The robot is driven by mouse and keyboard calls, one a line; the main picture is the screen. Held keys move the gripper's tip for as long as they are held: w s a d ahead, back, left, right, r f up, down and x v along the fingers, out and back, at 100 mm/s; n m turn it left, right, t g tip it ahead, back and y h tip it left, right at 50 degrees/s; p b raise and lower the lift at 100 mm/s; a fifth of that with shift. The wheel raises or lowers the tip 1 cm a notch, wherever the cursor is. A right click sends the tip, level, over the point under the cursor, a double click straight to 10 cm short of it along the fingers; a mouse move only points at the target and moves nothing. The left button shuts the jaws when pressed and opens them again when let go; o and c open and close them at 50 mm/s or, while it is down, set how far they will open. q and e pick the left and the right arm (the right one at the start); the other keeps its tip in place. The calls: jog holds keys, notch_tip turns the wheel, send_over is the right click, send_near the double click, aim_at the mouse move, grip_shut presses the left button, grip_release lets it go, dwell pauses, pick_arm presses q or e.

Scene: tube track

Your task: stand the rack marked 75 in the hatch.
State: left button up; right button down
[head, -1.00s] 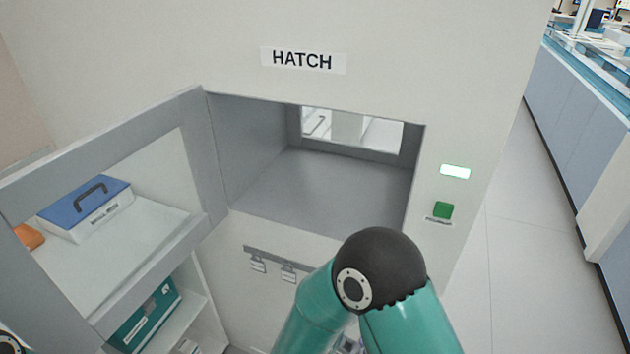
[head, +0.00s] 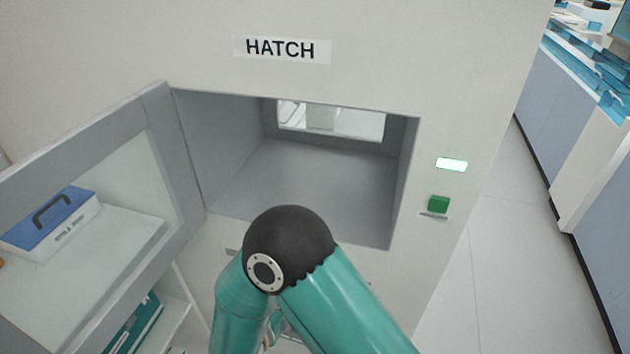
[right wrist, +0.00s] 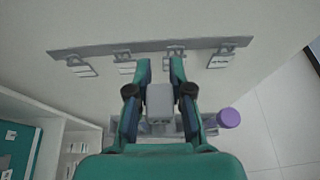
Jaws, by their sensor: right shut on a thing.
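The hatch (head: 320,185) is an open grey recess in the wall under a HATCH sign (head: 280,48). Its floor looks bare, and a window shows at its back. My right arm bends in front of it in the head view. In the right wrist view my right gripper (right wrist: 156,72) is shut on the grey upright part of a rack (right wrist: 160,103). A purple-capped tube (right wrist: 229,117) shows at the rack's right side. Most of the rack is hidden behind the gripper, and no number can be read. My left gripper is not in view.
A framed glass door (head: 160,140) stands open left of the hatch. A blue-lidded box (head: 50,222) shows through it. A green button (head: 438,204) and a lit panel (head: 451,164) are right of the opening. A rail with hanging tags (right wrist: 150,48) runs along the wall.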

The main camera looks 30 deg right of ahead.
jog(key=w+d+r+b, duration=0.1)
jog(key=w+d+r, duration=0.2)
jog(key=r, duration=0.5)
jog(key=w+d+r+b, duration=0.1)
jog(key=w+d+r, duration=0.15)
jog(key=r, duration=0.55)
jog(key=w+d+r+b, duration=0.1)
jog(key=w+d+r, duration=0.1)
jog(key=w+r, duration=0.35)
jog(key=w+d+f+p, duration=0.1)
jog(key=w+d+p, duration=0.4)
jog(key=w+d, duration=0.5)
jog(key=d, duration=0.4)
jog(key=shift+f+t, duration=0.15)
jog(key=shift+t, duration=0.15)
jog(key=shift+f, duration=0.15)
jog(key=c, duration=1.1)
grip_release()
jog(key=shift+o, duration=0.2)
